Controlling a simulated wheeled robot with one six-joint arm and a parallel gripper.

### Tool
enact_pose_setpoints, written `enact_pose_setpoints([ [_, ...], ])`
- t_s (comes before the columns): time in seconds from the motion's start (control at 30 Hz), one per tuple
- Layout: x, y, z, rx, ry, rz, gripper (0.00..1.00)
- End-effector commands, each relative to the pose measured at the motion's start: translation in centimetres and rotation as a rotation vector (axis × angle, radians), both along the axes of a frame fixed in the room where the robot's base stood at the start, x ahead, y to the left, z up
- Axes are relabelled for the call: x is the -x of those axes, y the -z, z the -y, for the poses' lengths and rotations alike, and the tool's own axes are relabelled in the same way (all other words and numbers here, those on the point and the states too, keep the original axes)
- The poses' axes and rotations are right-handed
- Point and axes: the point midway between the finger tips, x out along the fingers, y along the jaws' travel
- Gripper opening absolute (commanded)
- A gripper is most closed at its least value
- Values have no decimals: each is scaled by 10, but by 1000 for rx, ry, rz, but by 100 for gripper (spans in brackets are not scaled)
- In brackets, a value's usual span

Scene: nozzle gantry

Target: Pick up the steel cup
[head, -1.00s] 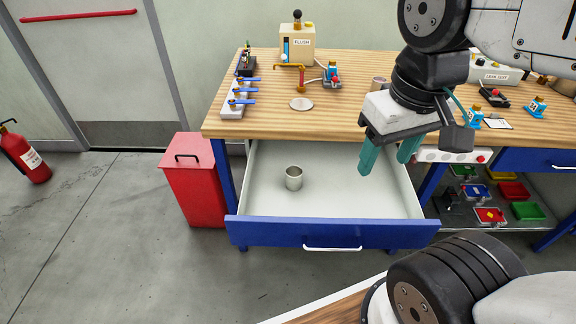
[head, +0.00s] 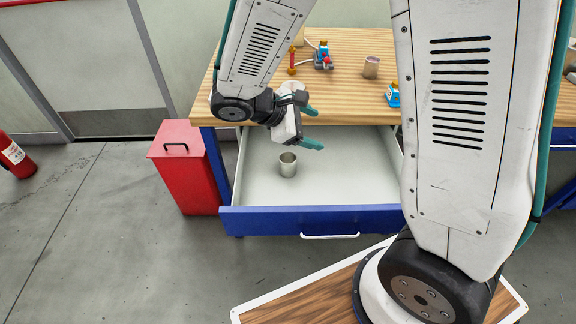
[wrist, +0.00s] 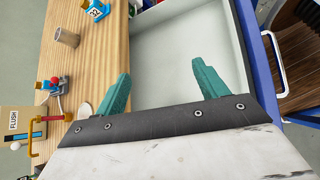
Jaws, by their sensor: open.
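The steel cup (head: 288,164) stands upright inside the open drawer (head: 330,218), toward its left side, in the head view. My gripper (head: 312,127) is above the back part of the drawer, higher than the cup and apart from it. Its teal fingers are spread and empty, pointing to the right. In the wrist view my gripper (wrist: 160,88) shows open, with one finger over the wooden bench top (wrist: 85,90) and the other over the drawer (wrist: 180,45). The cup does not show in the wrist view.
A red bin (head: 186,168) stands left of the drawer. On the bench top are a grey-brown cup-like cylinder (head: 371,67) and blue-and-white fittings (head: 393,95). My arm hides the right part of the bench.

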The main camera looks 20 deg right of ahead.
Motion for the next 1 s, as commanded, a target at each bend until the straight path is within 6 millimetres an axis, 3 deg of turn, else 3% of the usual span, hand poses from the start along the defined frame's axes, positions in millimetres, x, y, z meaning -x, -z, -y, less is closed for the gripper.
enact_pose_setpoints([
  [0.2, -37, 73, -34, 173, -309, -165, 72],
  [0.43, -55, 135, -64, 293, -555, -283, 72],
  [0.67, -60, 160, -70, 330, -638, -323, 72],
  [1.0, -77, 177, -36, 329, -637, -324, 72],
])
